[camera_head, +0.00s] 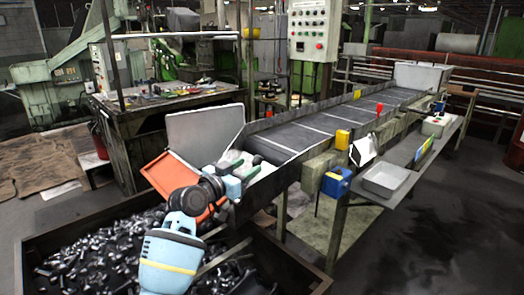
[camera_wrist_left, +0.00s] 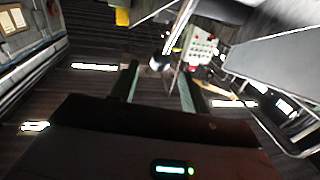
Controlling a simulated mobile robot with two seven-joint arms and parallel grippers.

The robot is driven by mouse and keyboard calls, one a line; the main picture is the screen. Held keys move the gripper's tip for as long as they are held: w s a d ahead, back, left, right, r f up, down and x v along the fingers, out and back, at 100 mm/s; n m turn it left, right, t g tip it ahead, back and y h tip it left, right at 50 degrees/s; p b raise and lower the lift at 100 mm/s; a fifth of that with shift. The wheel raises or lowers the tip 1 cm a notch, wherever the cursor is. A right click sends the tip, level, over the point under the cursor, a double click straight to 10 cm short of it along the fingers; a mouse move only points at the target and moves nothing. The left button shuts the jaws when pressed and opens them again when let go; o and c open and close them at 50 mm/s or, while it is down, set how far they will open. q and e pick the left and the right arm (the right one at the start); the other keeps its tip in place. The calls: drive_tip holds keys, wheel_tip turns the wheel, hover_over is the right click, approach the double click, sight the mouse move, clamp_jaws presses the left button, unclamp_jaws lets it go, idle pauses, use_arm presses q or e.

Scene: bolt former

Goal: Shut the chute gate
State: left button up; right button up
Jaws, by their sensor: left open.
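At the near end of the conveyor, an orange chute plate (camera_head: 165,173) slopes over the bolt bin. A grey upright panel (camera_head: 205,134) stands behind it. I cannot tell for sure which of these is the chute gate. My left gripper (camera_head: 248,168) is over the conveyor's near end, to the right of the orange plate, whose middle is hidden by my wrist. My right gripper is not in view.
The bin (camera_head: 285,262) full of dark bolts lies below my left arm. The conveyor belt (camera_head: 330,122) runs back to the right. A side shelf (camera_head: 425,150) holds a grey tray (camera_head: 386,180). A button panel (camera_head: 314,30) stands behind; a workbench (camera_head: 165,105) stands at left.

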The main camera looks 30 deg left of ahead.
use_arm(q)
drive_tip(key=shift+w, duration=0.1)
drive_tip(key=shift+w+d+r, duration=0.1)
drive_tip(key=shift+w+r, duration=0.05)
drive_tip(key=w+d, duration=0.1)
drive_tip(key=w, duration=0.6)
drive_tip(key=shift+w, duration=0.15)
drive_tip(key=shift+d, duration=0.1)
clamp_jaws()
idle(0.4)
